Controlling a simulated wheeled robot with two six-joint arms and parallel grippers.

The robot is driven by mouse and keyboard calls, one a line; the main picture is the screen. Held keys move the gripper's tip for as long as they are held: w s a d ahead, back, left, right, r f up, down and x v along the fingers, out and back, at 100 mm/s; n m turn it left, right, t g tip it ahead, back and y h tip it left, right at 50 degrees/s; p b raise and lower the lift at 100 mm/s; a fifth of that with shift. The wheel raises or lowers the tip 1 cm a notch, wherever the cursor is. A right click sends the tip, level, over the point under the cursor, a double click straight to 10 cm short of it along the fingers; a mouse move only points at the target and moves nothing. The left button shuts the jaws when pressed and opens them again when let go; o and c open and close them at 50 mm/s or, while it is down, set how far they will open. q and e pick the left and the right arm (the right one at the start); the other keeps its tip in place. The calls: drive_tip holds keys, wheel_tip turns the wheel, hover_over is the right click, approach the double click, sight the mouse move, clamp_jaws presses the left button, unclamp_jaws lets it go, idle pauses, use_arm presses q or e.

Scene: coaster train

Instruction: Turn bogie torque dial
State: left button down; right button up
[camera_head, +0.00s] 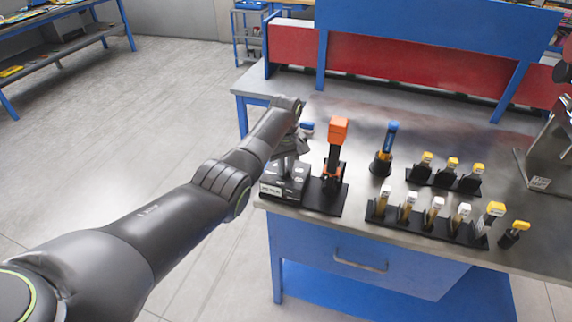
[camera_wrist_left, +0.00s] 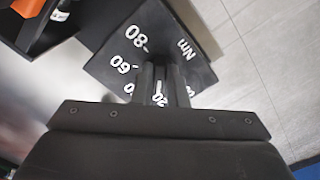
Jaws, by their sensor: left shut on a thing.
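The torque dial is a dark box (camera_head: 270,190) at the near left corner of the workbench. Its face (camera_wrist_left: 108,72) fills the upper middle of the left wrist view, with white numbers such as 80 and 60 and the letters Nm. My left gripper (camera_head: 290,160) reaches down onto the top of the box. In the left wrist view its fingers (camera_wrist_left: 161,84) are shut on the dial's knob, which is mostly hidden between them. A white mark and a 20 show between the fingers. My right gripper is not in view.
Just right of the dial, an orange-topped tool (camera_head: 338,130) stands in a black holder. A blue-topped tool (camera_head: 388,138) stands further right. Black racks (camera_head: 425,232) hold several yellow- and white-capped pieces. Behind is a red and blue structure (camera_head: 400,68). Floor (camera_head: 130,120) is clear on the left.

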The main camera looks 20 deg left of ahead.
use_arm(q)
drive_tip(key=m+p, duration=0.2)
drive_tip(key=m, duration=0.2)
drive_tip(key=shift+r, duration=0.2)
drive_tip(key=m, duration=0.3)
drive_tip(key=m+p, duration=0.1)
drive_tip(key=m, duration=0.1)
drive_tip(key=shift+a+m, duration=0.2)
drive_tip(key=shift+m, duration=0.2)
drive_tip(key=m, duration=0.4)
drive_tip(key=shift+a, duration=0.1)
drive_tip(key=m, duration=0.4)
drive_tip(key=shift+w+a+m, duration=0.1)
drive_tip(key=shift+w+m, duration=0.05)
drive_tip(key=shift+m, duration=0.15)
drive_tip(key=c, duration=1.4)
unclamp_jaws()
drive_tip(key=shift+f, duration=0.15)
drive_tip(key=shift+c, duration=0.2)
